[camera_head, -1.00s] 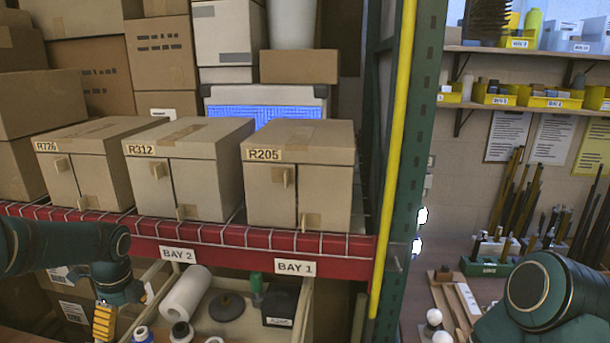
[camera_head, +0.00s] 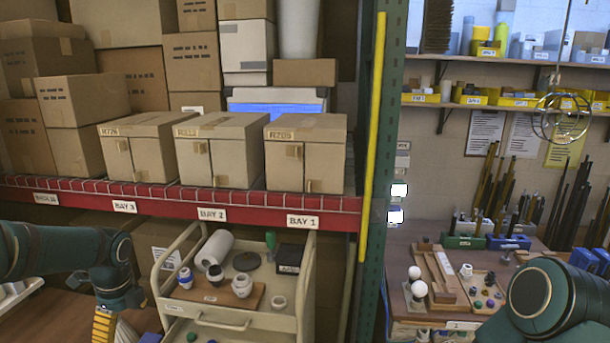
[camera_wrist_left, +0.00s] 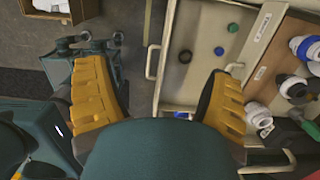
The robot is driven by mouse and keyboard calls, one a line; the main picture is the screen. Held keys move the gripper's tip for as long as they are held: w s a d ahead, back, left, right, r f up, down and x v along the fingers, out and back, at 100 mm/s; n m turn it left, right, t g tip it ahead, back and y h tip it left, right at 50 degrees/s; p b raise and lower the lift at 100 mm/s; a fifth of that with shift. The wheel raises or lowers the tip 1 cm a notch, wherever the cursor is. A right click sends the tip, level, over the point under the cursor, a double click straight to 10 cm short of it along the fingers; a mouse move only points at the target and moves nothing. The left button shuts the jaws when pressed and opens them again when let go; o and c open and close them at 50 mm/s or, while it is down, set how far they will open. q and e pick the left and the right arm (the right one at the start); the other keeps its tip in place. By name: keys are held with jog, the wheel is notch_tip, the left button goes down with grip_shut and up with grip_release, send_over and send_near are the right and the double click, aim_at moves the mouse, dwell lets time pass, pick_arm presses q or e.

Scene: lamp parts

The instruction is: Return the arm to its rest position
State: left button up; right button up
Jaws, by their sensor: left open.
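My left arm comes in from the left in the head view. My left gripper (camera_head: 104,324) hangs at the lower left, with yellow fingers pointing down, left of the cart. In the left wrist view my left gripper (camera_wrist_left: 150,100) has its two yellow fingers wide apart, with nothing between them. Below it are the floor and the edge of the cart (camera_wrist_left: 166,60). My right arm (camera_head: 545,305) shows only as a dark green link at the lower right; its gripper is out of view.
A cream cart (camera_head: 237,326) holds a white roll (camera_head: 214,249), a wooden board and several lamp parts. A red-beamed shelf (camera_head: 160,193) carries cardboard boxes. A workbench (camera_head: 425,236) at right holds white bulbs (camera_head: 416,281) and small parts. An open cardboard box (camera_wrist_left: 66,10) lies on the floor.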

pick_arm(q)
jog(key=s+d+f+n+t+h, duration=0.1)
jog(key=d+f+n+h, duration=0.5)
jog(key=d+f, duration=1.15)
jog(key=s+d+f+n, duration=0.4)
jog(key=s+d+n, duration=0.3)
jog(key=n, duration=0.1)
jog(key=s+d+f+n, duration=0.4)
jog(key=s+d+n, duration=0.2)
jog(key=s+n, duration=0.1)
notch_tip(320, 180, down, 9)
jog(key=b, duration=0.8)
jog(key=shift+w+d+t+y+b, duration=0.15)
jog(key=shift+d+t+y+b, duration=0.15)
jog(key=shift+d+t+b, duration=0.1)
pick_arm(e)
notch_tip(320, 180, down, 9)
jog(key=shift+s, duration=0.4)
jog(key=shift+r, duration=0.15)
